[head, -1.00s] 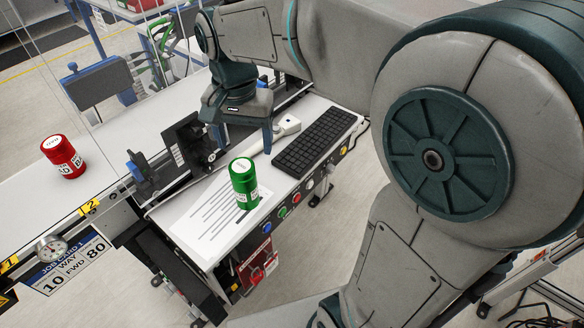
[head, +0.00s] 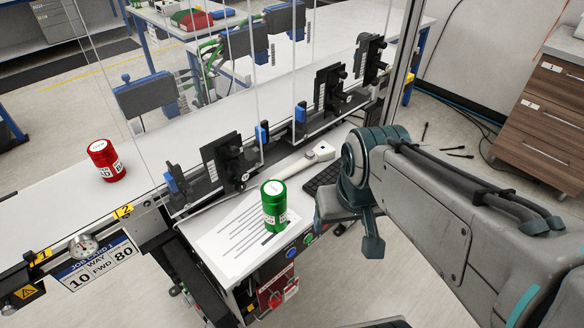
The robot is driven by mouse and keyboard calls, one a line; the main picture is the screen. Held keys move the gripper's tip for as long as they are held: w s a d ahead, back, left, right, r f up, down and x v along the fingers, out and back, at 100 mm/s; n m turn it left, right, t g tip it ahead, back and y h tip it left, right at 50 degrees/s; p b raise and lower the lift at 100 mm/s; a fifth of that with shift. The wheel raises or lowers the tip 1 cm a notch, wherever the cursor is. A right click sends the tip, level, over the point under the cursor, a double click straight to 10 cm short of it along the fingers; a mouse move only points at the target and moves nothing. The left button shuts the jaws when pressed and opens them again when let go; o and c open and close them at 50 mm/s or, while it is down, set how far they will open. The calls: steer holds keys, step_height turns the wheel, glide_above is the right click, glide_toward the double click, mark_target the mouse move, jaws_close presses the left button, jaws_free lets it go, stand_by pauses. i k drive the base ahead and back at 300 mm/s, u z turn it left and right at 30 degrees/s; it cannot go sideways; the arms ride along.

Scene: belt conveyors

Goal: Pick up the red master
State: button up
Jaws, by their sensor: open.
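The red master (head: 107,160) is a red canister with a white label and a white disc on its lid. It stands upright on the conveyor belt (head: 45,195) at the left, near marker 2. My gripper (head: 350,222) is at the right of the middle, over the front edge of the console near the keyboard, pointing down. It is well apart from the red master, and its jaws are open with nothing seen between them. A green canister (head: 275,206) stands upright between them on the console.
A white sheet (head: 225,238) lies under the green canister. A keyboard (head: 322,176) and a white handheld device (head: 308,160) lie behind my gripper. Black brackets (head: 228,160) and clear panels line the belt. A gauge (head: 83,246) hangs at the belt's front edge.

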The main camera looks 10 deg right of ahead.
mark_target(102, 153)
steer(key=u, duration=2.8)
steer(key=i, duration=1.75)
steer(key=z, duration=2.85)
